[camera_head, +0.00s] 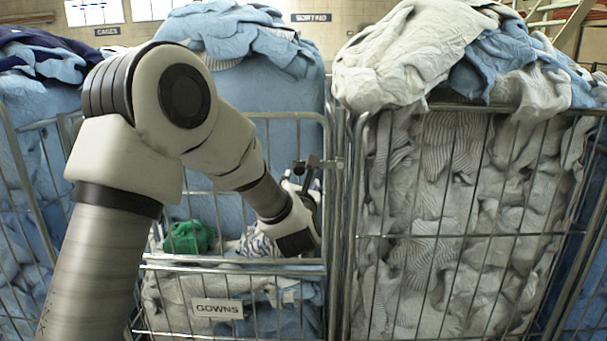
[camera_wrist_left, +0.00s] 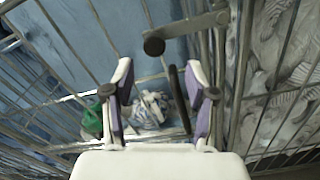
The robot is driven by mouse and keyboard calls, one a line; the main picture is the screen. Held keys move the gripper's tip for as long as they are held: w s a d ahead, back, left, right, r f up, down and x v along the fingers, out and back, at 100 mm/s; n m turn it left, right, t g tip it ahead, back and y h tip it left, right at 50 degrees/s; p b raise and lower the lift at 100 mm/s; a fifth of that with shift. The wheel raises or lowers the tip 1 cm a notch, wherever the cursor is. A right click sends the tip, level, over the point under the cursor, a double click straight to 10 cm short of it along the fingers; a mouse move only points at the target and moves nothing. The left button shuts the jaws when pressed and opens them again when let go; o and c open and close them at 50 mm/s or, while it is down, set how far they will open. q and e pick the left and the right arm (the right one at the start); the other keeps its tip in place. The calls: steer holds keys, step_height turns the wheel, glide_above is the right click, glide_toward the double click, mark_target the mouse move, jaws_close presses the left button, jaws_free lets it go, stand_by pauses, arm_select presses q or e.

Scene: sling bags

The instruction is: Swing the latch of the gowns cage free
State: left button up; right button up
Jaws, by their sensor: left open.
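The gowns cage (camera_head: 235,268) stands in the middle of the head view, with a "GOWNS" sign (camera_head: 217,308) on its front. Its latch (camera_head: 310,163) is at the right front post, a grey bar with a dark knob. In the left wrist view the latch bar (camera_wrist_left: 190,32) runs across above the fingertips, and a dark handle (camera_wrist_left: 178,98) hangs down from near it. My left gripper (camera_head: 303,183) is open just below the latch. In the left wrist view its fingers (camera_wrist_left: 158,85) stand on both sides of the dark handle, closer on the right. My right gripper is out of view.
Inside the cage are a green bundle (camera_head: 188,237), striped cloth (camera_head: 260,243) and blue cloth heaped high (camera_head: 240,35). A cage of pale linen (camera_head: 450,235) stands close on the right. Another cage with blue cloth (camera_head: 40,150) is on the left.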

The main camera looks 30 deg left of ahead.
mark_target(299, 172)
arm_select(q)
steer(key=p+x, duration=0.1)
steer(key=x, duration=0.1)
steer(key=p+x, duration=0.1)
steer(key=x, duration=0.1)
steer(key=a+p+x, duration=0.1)
steer(key=x, duration=0.2)
steer(key=shift+s+r, duration=0.1)
steer(key=shift+s, duration=0.05)
steer(key=shift+w, duration=0.4)
steer(key=shift+s+a, duration=0.15)
steer(key=shift+c, duration=0.7)
jaws_close()
